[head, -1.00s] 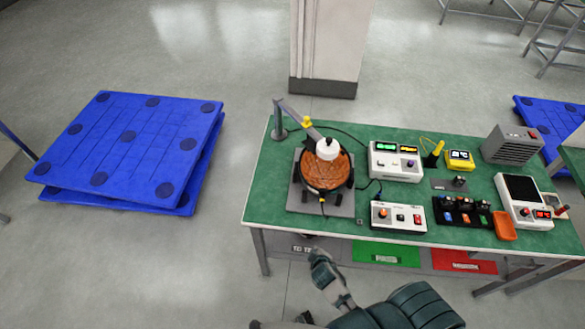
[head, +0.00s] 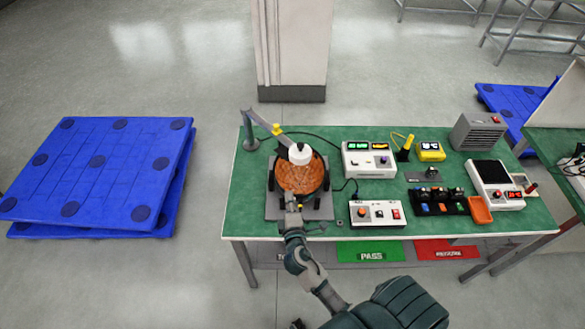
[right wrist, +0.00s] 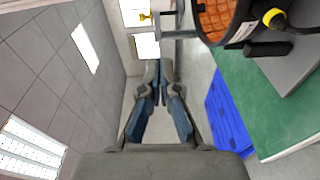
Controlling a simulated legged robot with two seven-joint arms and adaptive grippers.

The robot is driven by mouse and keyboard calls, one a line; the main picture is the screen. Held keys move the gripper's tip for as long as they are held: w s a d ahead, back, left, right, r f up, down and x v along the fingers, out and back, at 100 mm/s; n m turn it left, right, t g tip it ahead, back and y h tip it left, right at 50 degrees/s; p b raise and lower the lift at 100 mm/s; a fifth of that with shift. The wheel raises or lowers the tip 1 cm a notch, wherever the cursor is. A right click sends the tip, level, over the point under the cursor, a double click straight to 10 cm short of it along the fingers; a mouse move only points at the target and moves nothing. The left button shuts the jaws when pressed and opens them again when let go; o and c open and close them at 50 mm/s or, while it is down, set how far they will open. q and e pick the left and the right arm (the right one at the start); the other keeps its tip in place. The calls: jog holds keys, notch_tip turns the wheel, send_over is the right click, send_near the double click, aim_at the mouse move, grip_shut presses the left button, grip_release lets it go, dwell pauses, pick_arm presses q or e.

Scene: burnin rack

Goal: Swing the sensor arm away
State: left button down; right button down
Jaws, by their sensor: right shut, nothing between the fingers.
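The sensor arm (head: 268,124) rises from a grey post (head: 250,141) at the back left of the green bench. It reaches right and down to a white round head (head: 300,154) over a round orange-brown disc (head: 300,178) on a grey base plate. My right gripper (head: 290,198) is at the front edge of the disc in the head view, apart from the sensor arm. In the right wrist view the right gripper (right wrist: 157,68) has its fingers together and empty, with part of the disc (right wrist: 215,18) at the top. My left gripper is not in view.
Right of the disc stand a meter box with green displays (head: 369,159) and a white control box (head: 377,214). A black tray (head: 438,201), orange bin (head: 480,210) and yellow device (head: 430,151) stand farther right. Blue pallets (head: 95,172) lie on the floor at left.

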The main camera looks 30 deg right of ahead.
jog(key=p, duration=0.2)
send_near(292, 160)
jog(key=w, duration=0.1)
jog(key=w+a, duration=0.1)
jog(key=w, duration=0.1)
jog(key=shift+w+a+r, duration=0.15)
jog(key=shift+w+a, duration=0.15)
jog(key=shift+a, duration=0.05)
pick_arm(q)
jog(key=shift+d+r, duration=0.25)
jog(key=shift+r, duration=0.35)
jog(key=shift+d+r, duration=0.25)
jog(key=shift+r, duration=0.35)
pick_arm(e)
jog(key=shift+w+d+f, duration=0.1)
jog(key=shift+w+d, duration=0.25)
jog(key=shift+d, duration=0.4)
jog(key=shift+w+d+f, duration=0.1)
jog(key=shift+w+d, duration=0.25)
jog(key=shift+d, duration=0.4)
jog(key=shift+w+d+f, duration=0.1)
jog(key=shift+w+d, duration=0.25)
jog(key=shift+d, duration=0.4)
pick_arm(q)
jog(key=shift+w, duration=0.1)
pick_arm(e)
jog(key=shift+r, duration=0.1)
